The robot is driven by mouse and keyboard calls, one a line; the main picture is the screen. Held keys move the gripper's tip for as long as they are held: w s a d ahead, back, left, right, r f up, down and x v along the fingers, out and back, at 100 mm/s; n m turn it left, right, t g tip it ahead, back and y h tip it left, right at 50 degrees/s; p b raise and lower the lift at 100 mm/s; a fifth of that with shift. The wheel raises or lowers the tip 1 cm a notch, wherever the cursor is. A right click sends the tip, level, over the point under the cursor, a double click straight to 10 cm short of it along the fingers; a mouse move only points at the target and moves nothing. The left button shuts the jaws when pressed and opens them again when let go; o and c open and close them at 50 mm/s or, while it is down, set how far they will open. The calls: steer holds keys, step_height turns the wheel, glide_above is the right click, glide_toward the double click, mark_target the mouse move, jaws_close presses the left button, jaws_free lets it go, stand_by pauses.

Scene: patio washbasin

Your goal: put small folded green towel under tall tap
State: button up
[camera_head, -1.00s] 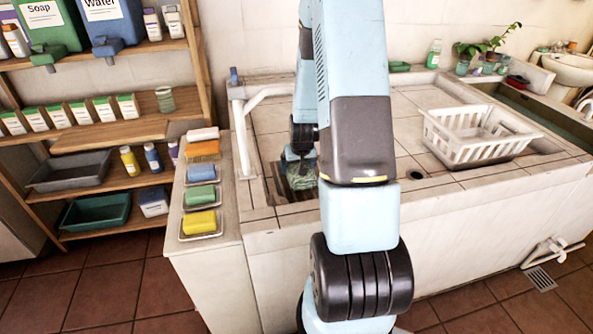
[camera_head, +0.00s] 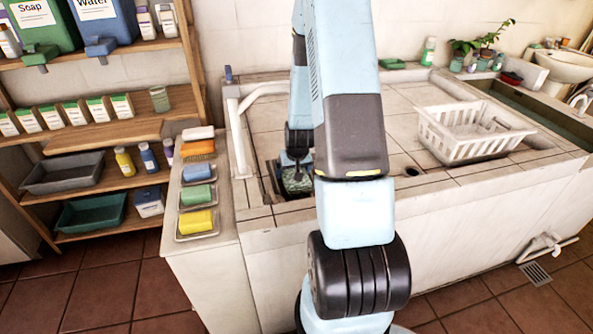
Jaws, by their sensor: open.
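A small green patterned cloth, seemingly the folded green towel (camera_head: 297,181), lies in the square recess at the left of the tiled basin top. My gripper (camera_head: 297,160) is open just above it, pointing down. I cannot tell whether the fingers touch the cloth. A tall white bent pipe, seemingly the tall tap (camera_head: 240,135), rises at the recess's left side and arches right. Its far end is hidden behind my arm. My arm also covers the right side of the recess.
Left of the basin, a ledge holds dishes with a yellow sponge (camera_head: 196,221), a green sponge (camera_head: 196,196) and a blue one (camera_head: 197,172). A white basket (camera_head: 470,135) stands on the right. Tiles between it and my arm are mostly clear, with a drain hole (camera_head: 411,171).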

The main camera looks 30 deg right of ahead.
steer(key=v, duration=1.1)
steer(key=shift+s+r, duration=0.2)
steer(key=s+a+r+n, duration=0.1)
steer(key=s+a+r, duration=0.4)
steer(key=r, duration=0.5)
steer(key=s+a+r+n, duration=0.1)
steer(key=s+a+r, duration=0.1)
steer(key=a+r, duration=0.55)
steer(key=s+a+r+n+t+y, duration=0.1)
steer(key=s+a+r, duration=0.2)
steer(key=s+r, duration=0.8)
steer(key=s, duration=0.3)
steer(key=shift+s+a, duration=0.2)
steer(key=shift+a, duration=0.2)
